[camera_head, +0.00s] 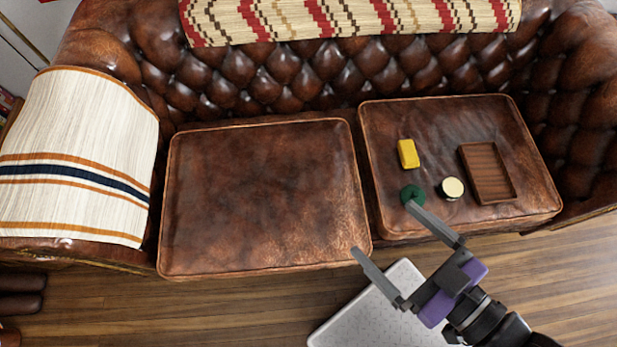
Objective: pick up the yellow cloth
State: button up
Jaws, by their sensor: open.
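The yellow cloth (408,153) is a small, folded-looking yellow block. It lies on the right seat cushion (450,120) of the brown leather sofa, near that cushion's left side. My gripper (383,228) comes in from the lower right, with its two long grey fingers spread wide apart and nothing between them. In the picture the fingertips are below the cloth, and the upper finger's tip overlaps the lower edge of a dark green round object. I cannot tell how high the gripper is above the cushion.
The dark green object (412,194) lies just below the cloth. A round cream-topped container (452,188) and a brown wooden tray (463,160) are to the right. The left cushion (265,195) is bare. A striped blanket (75,120) covers the left armrest, and a patterned one (340,18) the backrest.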

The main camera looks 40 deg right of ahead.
aim_at(406, 149)
jog(key=i+j, duration=0.1)
jog(key=j, duration=0.15)
jog(key=i+j+z, duration=0.1)
jog(key=j+z, duration=0.3)
jog(key=i+j+z, duration=0.1)
jog(key=j+z, duration=0.25)
jog(key=z, duration=0.9)
